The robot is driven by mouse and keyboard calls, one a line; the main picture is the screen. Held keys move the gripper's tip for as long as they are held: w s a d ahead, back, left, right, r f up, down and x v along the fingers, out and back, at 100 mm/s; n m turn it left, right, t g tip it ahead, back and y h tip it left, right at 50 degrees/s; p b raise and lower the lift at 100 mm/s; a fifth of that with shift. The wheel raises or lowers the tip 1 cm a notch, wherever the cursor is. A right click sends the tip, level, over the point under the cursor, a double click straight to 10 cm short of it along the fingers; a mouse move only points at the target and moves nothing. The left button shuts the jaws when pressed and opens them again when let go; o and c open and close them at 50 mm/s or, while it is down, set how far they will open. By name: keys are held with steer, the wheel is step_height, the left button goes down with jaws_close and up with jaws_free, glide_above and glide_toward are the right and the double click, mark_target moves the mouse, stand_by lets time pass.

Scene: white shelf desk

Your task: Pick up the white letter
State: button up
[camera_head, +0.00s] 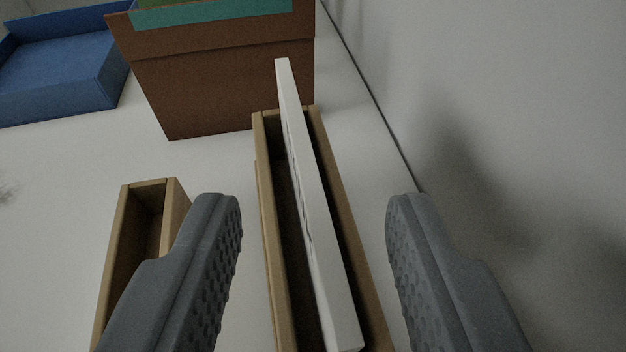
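The white letter (313,215) is a thin white slab standing on edge in a narrow wooden holder (344,215). It leans a little, and its top edge rises above the holder's walls. My gripper (314,205) is open, with one grey textured finger on each side of the letter and holder. Neither finger touches the letter in this view. The lower part of the letter is hidden inside the holder, and its near end reaches toward the bottom of the picture.
A smaller wooden compartment (119,250) stands left of the holder, partly behind my left finger. A brown box (225,85) with a teal band is at the back, and a blue tray (112,75) at the far left. A white wall (480,90) rises close on the right.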

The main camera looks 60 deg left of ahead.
mark_target(319, 176)
steer(key=x, duration=0.2)
steer(key=b+x, duration=0.1)
steer(key=x, duration=0.1)
steer(key=shift+w+f, duration=0.15)
steer(key=shift+f, duration=0.25)
steer(key=shift+w+a, duration=0.15)
steer(key=shift+a, duration=0.1)
jaws_close()
